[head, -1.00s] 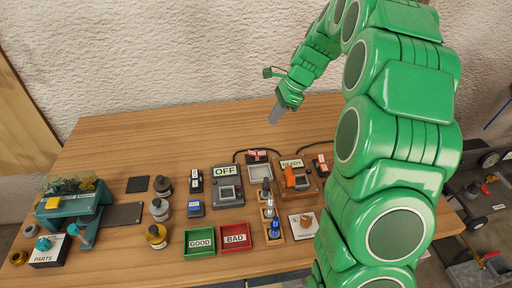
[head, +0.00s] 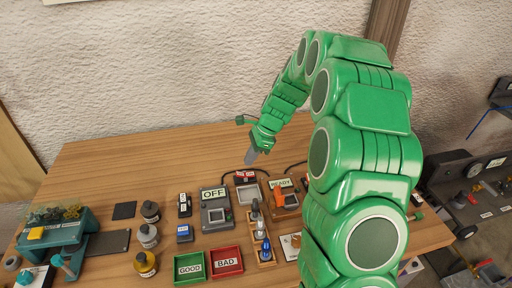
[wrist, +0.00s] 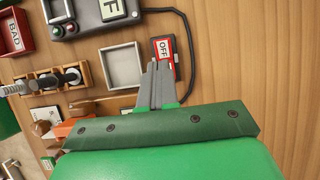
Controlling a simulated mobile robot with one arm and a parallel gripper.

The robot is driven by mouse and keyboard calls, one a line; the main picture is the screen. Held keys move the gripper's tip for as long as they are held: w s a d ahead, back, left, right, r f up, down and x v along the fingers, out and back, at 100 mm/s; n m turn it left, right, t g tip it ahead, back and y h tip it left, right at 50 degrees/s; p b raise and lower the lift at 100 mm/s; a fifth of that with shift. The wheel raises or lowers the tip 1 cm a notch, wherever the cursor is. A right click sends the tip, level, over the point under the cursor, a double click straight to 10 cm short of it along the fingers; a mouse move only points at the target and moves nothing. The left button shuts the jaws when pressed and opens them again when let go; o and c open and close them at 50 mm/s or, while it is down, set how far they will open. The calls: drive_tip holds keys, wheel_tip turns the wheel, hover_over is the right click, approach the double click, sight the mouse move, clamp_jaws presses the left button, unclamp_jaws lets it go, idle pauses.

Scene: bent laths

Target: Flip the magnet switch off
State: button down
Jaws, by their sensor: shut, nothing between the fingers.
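A small dark switch with a red-and-white face (head: 246,177) lies at the back of the table, behind a grey square tray. In the wrist view this switch (wrist: 164,46) shows an "OFF" label on its red part; a cable runs beside it. My gripper (head: 251,160) is shut and empty, pointing down just above the switch in the head view. In the wrist view its fingertips (wrist: 156,66) lie over the switch's edge beside the label and hide part of it. I cannot tell whether they touch.
A grey box (head: 216,214) with an "OFF" sign stands left of the switch. The grey square tray (wrist: 104,67) is close to the fingertips. A box with a "READY" sign (head: 281,184) and orange part stands right. Bare wood (wrist: 245,50) lies beyond the switch.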

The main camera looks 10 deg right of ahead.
sight(241, 175)
drive_tip(key=shift+x, duration=2.6)
drive_tip(key=shift+a+f+h, duration=0.15)
drive_tip(key=shift+a+h, duration=0.05)
drive_tip(key=shift+h, duration=0.2)
drive_tip(key=shift+d, duration=0.1)
drive_tip(key=shift+d, duration=0.7)
drive_tip(key=d+v, duration=0.1)
drive_tip(key=v, duration=1.3)
drive_tip(key=shift+f, duration=0.15)
drive_tip(key=shift+w+a, duration=0.15)
